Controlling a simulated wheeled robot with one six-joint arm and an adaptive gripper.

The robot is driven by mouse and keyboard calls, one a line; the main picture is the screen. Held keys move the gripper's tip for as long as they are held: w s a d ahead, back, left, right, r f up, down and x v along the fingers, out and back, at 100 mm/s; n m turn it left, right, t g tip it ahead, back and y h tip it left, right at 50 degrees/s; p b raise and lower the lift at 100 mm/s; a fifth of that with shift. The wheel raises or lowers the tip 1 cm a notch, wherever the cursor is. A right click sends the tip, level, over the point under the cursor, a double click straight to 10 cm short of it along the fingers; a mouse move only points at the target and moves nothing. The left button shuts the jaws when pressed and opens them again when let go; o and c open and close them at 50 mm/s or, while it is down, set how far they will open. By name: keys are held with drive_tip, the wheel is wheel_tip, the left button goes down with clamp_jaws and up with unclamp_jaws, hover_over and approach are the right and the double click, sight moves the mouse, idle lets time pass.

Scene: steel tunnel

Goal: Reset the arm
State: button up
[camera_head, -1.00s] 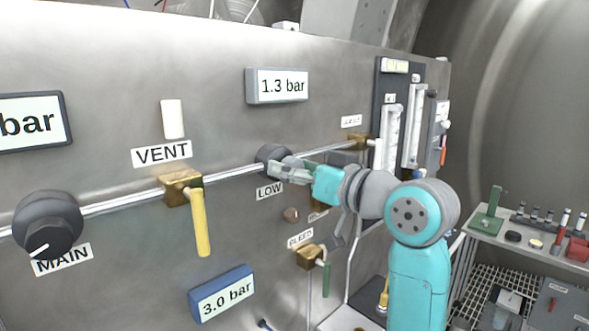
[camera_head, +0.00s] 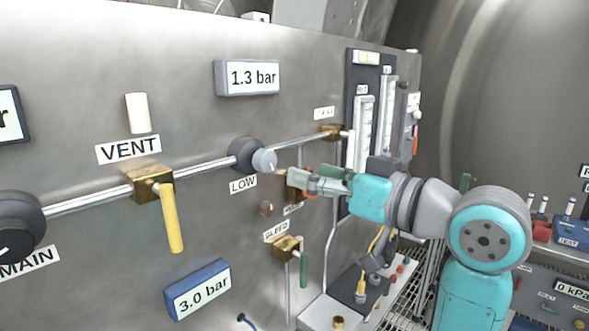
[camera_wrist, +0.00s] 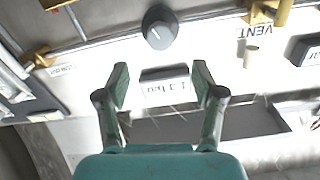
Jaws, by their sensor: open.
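My arm reaches in from the right in the head view, in front of the steel panel (camera_head: 60,100). My gripper (camera_head: 299,182) points left, right of the LOW knob (camera_head: 248,155), apart from it. In the wrist view my gripper (camera_wrist: 161,82) shows two fingers spread apart with nothing between them. The LOW knob (camera_wrist: 158,27) is dark and lies beyond the fingertips. The 1.3 bar display (camera_wrist: 165,84) shows upside down behind the gap between the fingers.
The panel bears the VENT valve (camera_head: 170,210) with a yellow handle, the BLEED valve (camera_head: 288,248), a 3.0 bar display (camera_head: 198,288) and flow tubes (camera_head: 362,125). A bench with a grey instrument box (camera_head: 560,290) stands at the lower right.

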drive_tip(key=shift+s+d, duration=0.4)
drive_tip(key=shift+d, duration=0.1)
